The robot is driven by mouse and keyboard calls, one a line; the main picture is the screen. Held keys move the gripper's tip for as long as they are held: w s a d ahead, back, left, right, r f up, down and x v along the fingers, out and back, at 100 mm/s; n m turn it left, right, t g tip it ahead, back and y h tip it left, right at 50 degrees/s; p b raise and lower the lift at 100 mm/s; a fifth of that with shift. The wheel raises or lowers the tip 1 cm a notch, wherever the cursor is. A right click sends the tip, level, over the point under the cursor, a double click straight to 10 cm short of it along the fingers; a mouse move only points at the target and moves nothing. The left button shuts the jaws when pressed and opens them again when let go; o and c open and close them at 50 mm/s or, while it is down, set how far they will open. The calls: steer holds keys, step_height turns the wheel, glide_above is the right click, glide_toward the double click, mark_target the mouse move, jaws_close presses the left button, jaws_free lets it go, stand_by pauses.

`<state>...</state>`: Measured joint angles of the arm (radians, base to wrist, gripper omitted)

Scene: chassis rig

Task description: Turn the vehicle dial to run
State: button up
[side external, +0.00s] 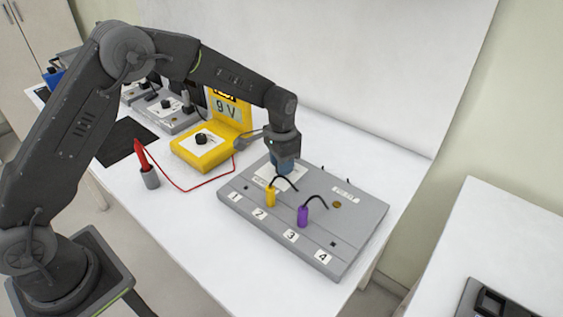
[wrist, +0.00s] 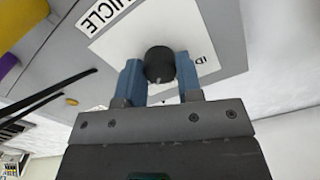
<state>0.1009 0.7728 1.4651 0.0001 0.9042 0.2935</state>
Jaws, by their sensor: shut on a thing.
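The vehicle dial (wrist: 159,62) is a round black knob on a white card in the wrist view. A "VEHICLE" label (wrist: 104,12) is beside the card, and letters "ID" show at the card's edge. My gripper (wrist: 160,75) has its two blue fingers on either side of the knob, shut on it. A small light mark shows on the knob's near side. The rest of the card's lettering is hidden or out of frame. In the side external view my gripper (side external: 283,167) points down onto the back left of the grey panel (side external: 360,225) and hides the dial.
The panel carries a yellow plug (side external: 270,196) and a purple plug (side external: 303,216) with black leads, beside labels 1 to 4. A yellow meter (side external: 203,150) reading 9 V stands left. A red probe (side external: 141,154) sits in a grey holder, its red wire crossing the table.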

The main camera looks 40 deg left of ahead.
steer(key=o, duration=0.9)
step_height(320, 180, up, 14)
steer(key=shift+f, duration=0.1)
stand_by(0.3)
steer(key=s+a+r+n+t, duration=0.1)
steer(key=s+a+r+t, duration=0.1)
steer(key=s+r, duration=0.45)
steer(key=s+a+r+n+t, duration=0.15)
steer(key=s+r, duration=0.25)
steer(key=s, duration=0.5)
steer(key=s+f, duration=0.1)
steer(key=s, duration=0.4)
steer(key=s+a+f+n+t, duration=0.1)
steer(key=s, duration=0.3)
steer(key=s+f+n+t, duration=0.1)
steer(key=s, duration=0.4)
steer(key=shift+s+a+f, duration=0.15)
steer(key=shift+s+a, duration=0.15)
steer(key=shift+s, duration=0.05)
